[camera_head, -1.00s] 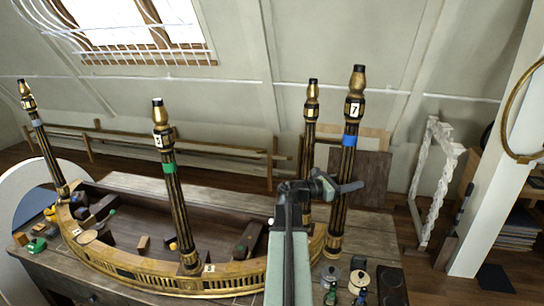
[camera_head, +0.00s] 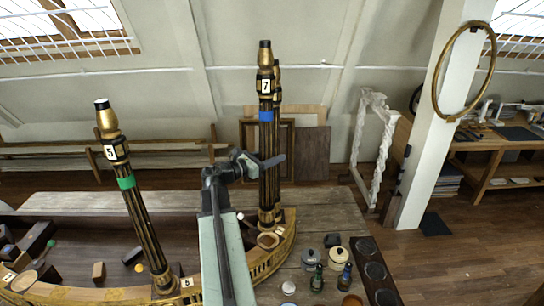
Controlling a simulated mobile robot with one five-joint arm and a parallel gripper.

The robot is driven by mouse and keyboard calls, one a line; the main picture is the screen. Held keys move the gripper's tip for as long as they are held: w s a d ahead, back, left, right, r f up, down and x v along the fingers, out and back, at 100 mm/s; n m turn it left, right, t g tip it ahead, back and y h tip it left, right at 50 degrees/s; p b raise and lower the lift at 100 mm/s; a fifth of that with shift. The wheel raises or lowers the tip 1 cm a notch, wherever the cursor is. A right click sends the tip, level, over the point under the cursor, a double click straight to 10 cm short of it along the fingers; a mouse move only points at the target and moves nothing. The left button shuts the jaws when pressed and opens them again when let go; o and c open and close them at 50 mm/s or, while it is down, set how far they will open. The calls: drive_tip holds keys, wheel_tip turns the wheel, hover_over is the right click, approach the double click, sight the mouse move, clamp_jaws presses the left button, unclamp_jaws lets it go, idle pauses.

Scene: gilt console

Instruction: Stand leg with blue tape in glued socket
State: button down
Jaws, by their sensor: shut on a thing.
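The leg with blue tape (camera_head: 266,116) is black and gold, labelled 7, and upright near the right end of the gilt console frame (camera_head: 262,270). My gripper (camera_head: 268,162) is shut on this leg below the tape. A round, pale-rimmed socket (camera_head: 268,240) is on the frame's right end, at the leg's foot. The foot overlaps the socket's far side in the picture; I cannot tell whether it is in, on or above the socket. Glue cannot be made out.
The green-taped leg (camera_head: 126,183), labelled 5, stands tilted on the frame at left. Another leg (camera_head: 277,130) stands close behind the blue-taped one, mostly hidden. Jars (camera_head: 338,258) and bottles (camera_head: 344,278) crowd the bench at right. Bare bench (camera_head: 330,210) lies behind them.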

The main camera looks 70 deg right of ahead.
sight(261, 182)
wheel_tip(261, 182, down, 9)
drive_tip(key=b, duration=0.8)
drive_tip(key=shift+s+r, duration=0.2)
drive_tip(key=shift+f+b, duration=0.3)
drive_tip(key=shift+b, duration=0.1)
idle(0.8)
drive_tip(key=c, duration=0.6)
unclamp_jaws()
drive_tip(key=v, duration=0.8)
drive_tip(key=shift+r, duration=0.1)
